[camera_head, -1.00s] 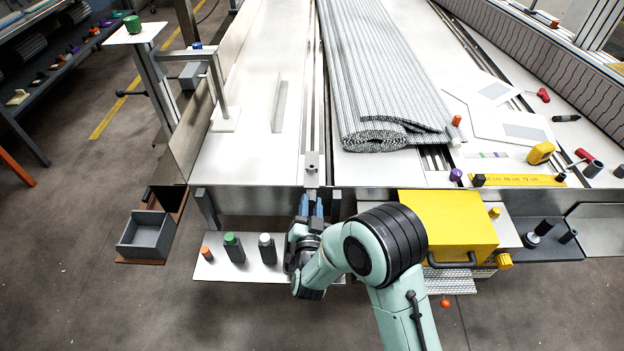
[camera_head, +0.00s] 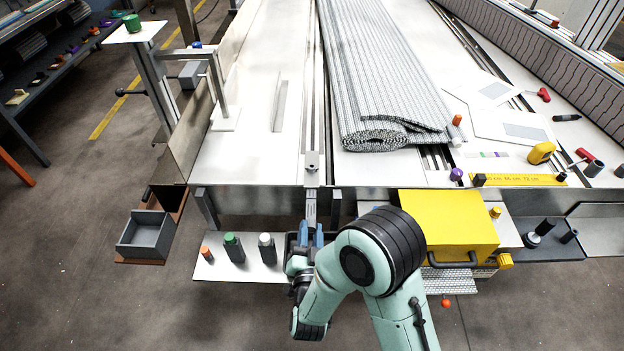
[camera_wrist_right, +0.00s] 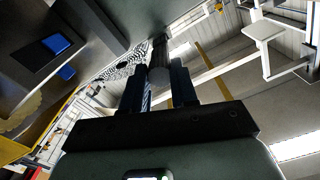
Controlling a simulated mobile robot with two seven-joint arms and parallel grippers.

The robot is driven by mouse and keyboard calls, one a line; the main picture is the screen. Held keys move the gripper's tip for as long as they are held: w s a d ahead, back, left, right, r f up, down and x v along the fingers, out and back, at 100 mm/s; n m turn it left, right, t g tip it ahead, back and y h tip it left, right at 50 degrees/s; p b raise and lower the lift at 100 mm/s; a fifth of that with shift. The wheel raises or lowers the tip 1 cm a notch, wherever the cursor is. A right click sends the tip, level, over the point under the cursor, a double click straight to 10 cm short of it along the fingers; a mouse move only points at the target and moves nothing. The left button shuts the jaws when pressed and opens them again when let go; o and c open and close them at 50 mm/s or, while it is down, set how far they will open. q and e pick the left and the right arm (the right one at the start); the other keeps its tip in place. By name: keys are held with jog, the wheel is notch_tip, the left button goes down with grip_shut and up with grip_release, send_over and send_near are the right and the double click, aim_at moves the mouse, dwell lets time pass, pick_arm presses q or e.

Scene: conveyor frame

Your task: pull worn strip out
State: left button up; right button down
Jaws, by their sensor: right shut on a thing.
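The worn strip (camera_head: 310,208) shows as a narrow grey bar coming out of the front edge of the conveyor frame, in line with the long slot (camera_head: 315,90). My right gripper (camera_head: 311,234) is shut on its near end, its two blue fingers either side, just in front of the frame. In the right wrist view, the gripper (camera_wrist_right: 160,92) has a dark grey piece (camera_wrist_right: 159,72) between its fingers. The rest of the strip is hidden in the frame. My left gripper is not in view.
A grey block (camera_head: 312,161) sits at the slot's near end. A shelf with bottles (camera_head: 234,247) lies left of the gripper, and a yellow box (camera_head: 450,225) stands to its right. A rolled belt (camera_head: 385,100) lies on the frame. Floor in front is open.

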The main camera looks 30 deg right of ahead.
jog(key=shift+v, duration=2.25)
jog(key=shift+d, duration=0.1)
